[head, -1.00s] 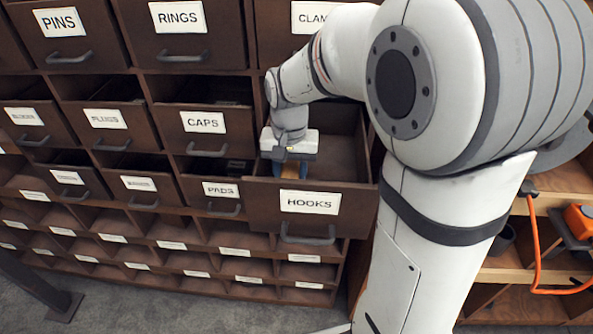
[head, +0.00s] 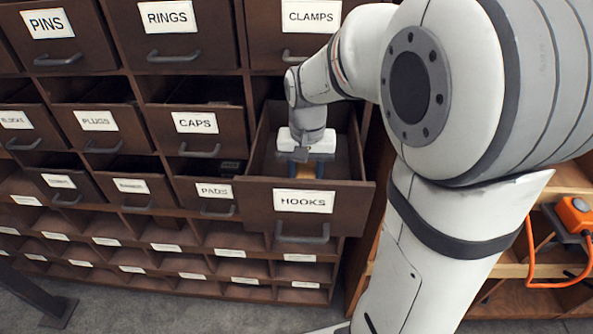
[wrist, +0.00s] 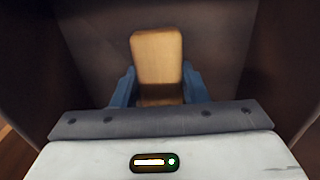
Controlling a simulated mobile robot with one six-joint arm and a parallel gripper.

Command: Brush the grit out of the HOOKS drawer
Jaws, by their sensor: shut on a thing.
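The HOOKS drawer (head: 355,212) is pulled out of the brown cabinet in the head view, its top open. In the wrist view my gripper's blue fingers (wrist: 160,92) are shut on a light wooden piece, seemingly the brush (wrist: 157,60), one finger on each side. Its lower end is hidden, so I cannot tell whether it touches the drawer floor. I cannot make out any grit.
The CAPS drawer (head: 228,145) and PADS drawer (head: 190,195) stand partly open on the left. The CLAMPS drawer (head: 270,45) is above. Dark drawer walls (wrist: 85,50) rise close on both sides. An orange tool (head: 574,215) sits on wooden shelves at the right.

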